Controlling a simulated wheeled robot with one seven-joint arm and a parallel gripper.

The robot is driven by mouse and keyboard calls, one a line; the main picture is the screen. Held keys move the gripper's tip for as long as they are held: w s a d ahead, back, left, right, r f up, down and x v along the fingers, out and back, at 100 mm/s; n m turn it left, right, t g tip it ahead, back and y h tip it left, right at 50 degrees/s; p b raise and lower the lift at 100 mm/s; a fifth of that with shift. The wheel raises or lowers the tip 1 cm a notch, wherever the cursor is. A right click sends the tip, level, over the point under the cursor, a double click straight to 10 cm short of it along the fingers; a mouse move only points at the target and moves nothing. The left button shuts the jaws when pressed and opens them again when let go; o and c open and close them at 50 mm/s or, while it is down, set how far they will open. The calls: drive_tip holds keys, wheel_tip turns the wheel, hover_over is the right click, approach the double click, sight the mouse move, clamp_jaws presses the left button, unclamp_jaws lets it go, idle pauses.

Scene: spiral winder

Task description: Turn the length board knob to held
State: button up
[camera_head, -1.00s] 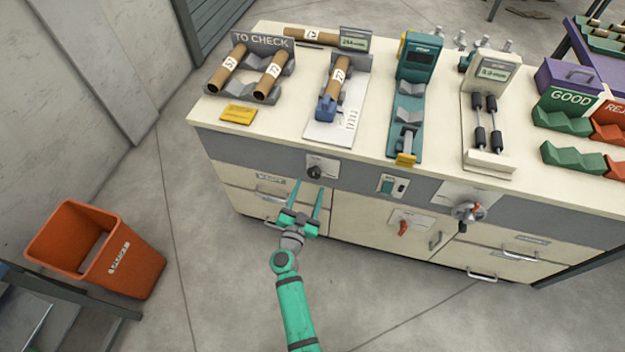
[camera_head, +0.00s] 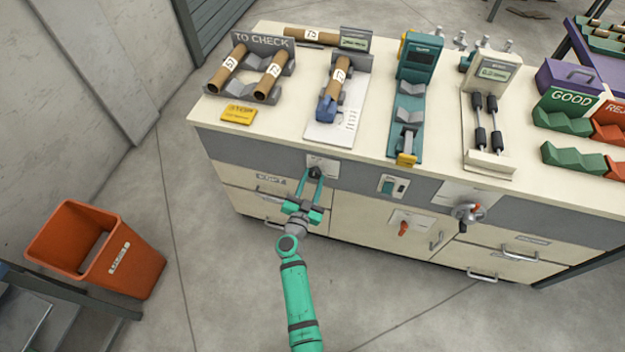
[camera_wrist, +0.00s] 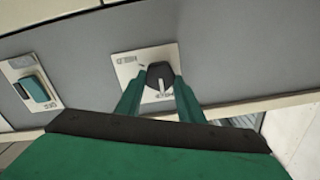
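The length board knob (camera_wrist: 160,73) is a dark round knob on a small white plate (camera_wrist: 128,69) set in the grey front band of the bench. In the wrist view its white pointer mark faces down in the picture. The word HELD reads upside down at the plate's upper left; the lower label is partly hidden. In the head view the knob (camera_head: 315,172) is below the length board (camera_head: 325,134). My gripper (camera_head: 313,174) has its two green fingers on either side of the knob, drawn in close against it. Contact is hard to see exactly.
An orange bin (camera_head: 98,250) stands on the floor at left, with clear floor between.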

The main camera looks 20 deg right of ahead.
drive_tip(key=shift+m, duration=0.3)
drive_tip(key=m, duration=1.2)
drive_tip(key=shift+s+d+f+m, duration=0.1)
drive_tip(key=shift+d+f+m, duration=0.05)
drive_tip(key=shift+m, duration=0.15)
drive_tip(key=m, duration=0.5)
drive_tip(key=shift+f, duration=0.1)
drive_tip(key=m, duration=0.5)
drive_tip(key=shift+f, duration=0.1)
drive_tip(key=shift+a+m, duration=0.2)
drive_tip(key=shift+m, duration=0.1)
drive_tip(key=shift+o, duration=0.2)
drive_tip(key=o, duration=1)
